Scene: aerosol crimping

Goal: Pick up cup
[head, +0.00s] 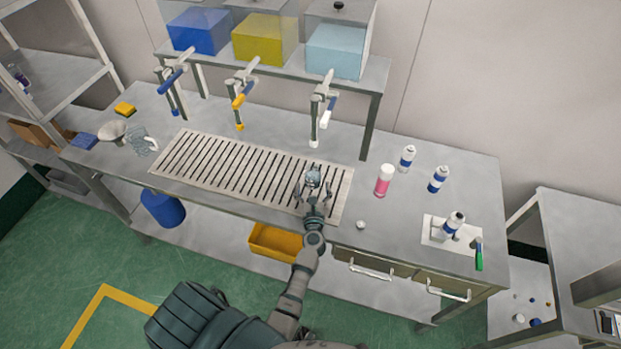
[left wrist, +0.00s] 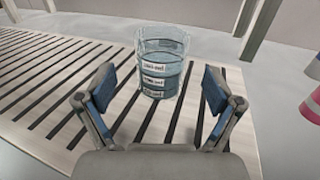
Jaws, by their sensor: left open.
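A clear cup (head: 313,177) with bluish contents stands upright on the slatted drain grate, near its right end. In the left wrist view the cup (left wrist: 162,62) shows dark bands with small white labels. My left gripper (head: 313,194) is open and empty, at the near side of the cup. In the left wrist view, the fingers of my left gripper (left wrist: 160,92) are spread, with the cup just beyond and between their tips. I see no contact. My right gripper is not in view.
The drain grate (head: 190,175) lies on a metal bench (head: 400,240). Taps, including a white-handled one (head: 323,110), hang behind it. A pink-and-white can (head: 384,180) and several blue-and-white cans stand to the right. A glass jug (head: 143,146) stands at the left.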

